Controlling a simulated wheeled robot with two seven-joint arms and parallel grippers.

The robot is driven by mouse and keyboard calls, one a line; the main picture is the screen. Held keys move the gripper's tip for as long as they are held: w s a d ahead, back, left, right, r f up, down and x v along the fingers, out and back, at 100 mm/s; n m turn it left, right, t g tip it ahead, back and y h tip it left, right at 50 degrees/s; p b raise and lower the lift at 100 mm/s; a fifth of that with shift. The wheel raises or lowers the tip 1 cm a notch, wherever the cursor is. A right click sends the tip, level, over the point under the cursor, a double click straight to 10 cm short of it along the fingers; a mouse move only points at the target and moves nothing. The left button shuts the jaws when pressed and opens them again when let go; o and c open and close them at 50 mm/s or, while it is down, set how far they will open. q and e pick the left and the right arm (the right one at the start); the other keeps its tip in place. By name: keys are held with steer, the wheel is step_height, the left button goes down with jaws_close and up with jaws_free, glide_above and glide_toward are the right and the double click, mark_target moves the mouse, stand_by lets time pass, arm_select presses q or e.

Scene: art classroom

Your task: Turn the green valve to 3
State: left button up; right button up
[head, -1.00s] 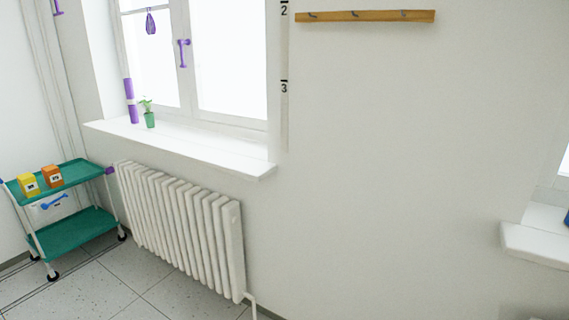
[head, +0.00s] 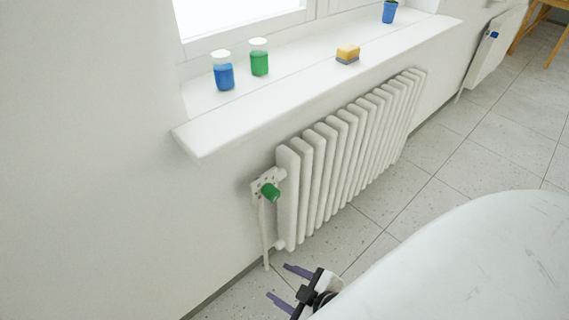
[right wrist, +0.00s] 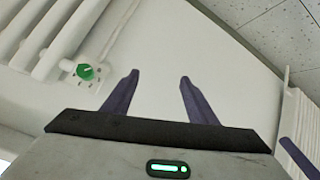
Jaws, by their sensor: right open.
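The green valve (head: 271,192) is a knob on a pale plate with small dark marks around it, at the near left end of the white radiator (head: 320,178). In the right wrist view the valve (right wrist: 86,71) is at the upper left with a pale line on its face; the marks are too small to read. My right gripper (head: 283,284) is open and empty, below the valve and apart from it in the head view. Its two purple fingers (right wrist: 159,77) are spread with bare wall behind them in the right wrist view. My left gripper does not show clearly.
A white windowsill (head: 300,84) juts out above the radiator, holding a blue jar (head: 223,76), a green jar (head: 259,62) and a yellow sponge (head: 347,53). A white pipe (head: 264,235) runs down below the valve. A purple strip (right wrist: 298,158) is unclear.

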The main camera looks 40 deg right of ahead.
steer(key=w+d+f+n+t+h+b, duration=0.1)
steer(key=w+d+n+t+b, duration=0.1)
steer(key=w+d+n, duration=0.25)
steer(key=n+t+b, duration=0.5)
steer(key=n+b, duration=0.6)
steer(key=n, duration=1.1)
glide_toward(276, 196)
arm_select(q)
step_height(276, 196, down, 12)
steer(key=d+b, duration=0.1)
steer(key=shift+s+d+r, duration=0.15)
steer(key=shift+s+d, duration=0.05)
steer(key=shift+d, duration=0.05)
arm_select(e)
steer(key=w+n, duration=0.2)
steer(key=w, duration=0.1)
steer(key=w+n+y, duration=0.1)
steer(key=w+n, duration=0.1)
steer(key=w, duration=0.2)
steer(key=w+n, duration=0.2)
steer(key=w, duration=0.1)
steer(key=shift+w+f+t+y, duration=0.3)
steer(key=shift+w, duration=0.1)
steer(key=c, duration=1.1)
